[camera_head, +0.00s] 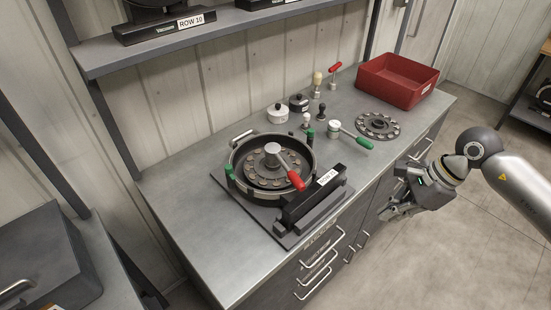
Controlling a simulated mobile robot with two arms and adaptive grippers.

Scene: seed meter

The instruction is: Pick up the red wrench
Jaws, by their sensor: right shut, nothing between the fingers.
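A wrench with a red handle (296,180) and a grey cylindrical head sits on the hub of the open round seed meter (236,165). Its handle slants toward the front right, over the meter's rim. A second tool with a red grip (335,68) stands upright at the back of the bench. A green-handled wrench (354,138) with a grey head lies right of the meter. My right gripper (387,213) is shut and empty, in front of the drawers beyond the bench's front edge, well right of the red wrench. My left gripper is not in view.
A red bin (397,82) stands at the bench's back right, with a dark seed disc (378,126) in front of it. Small knobs and pots crowd behind the meter. A black block labelled ROW (312,196) stands at the meter's front right. The bench's left part (190,215) is clear.

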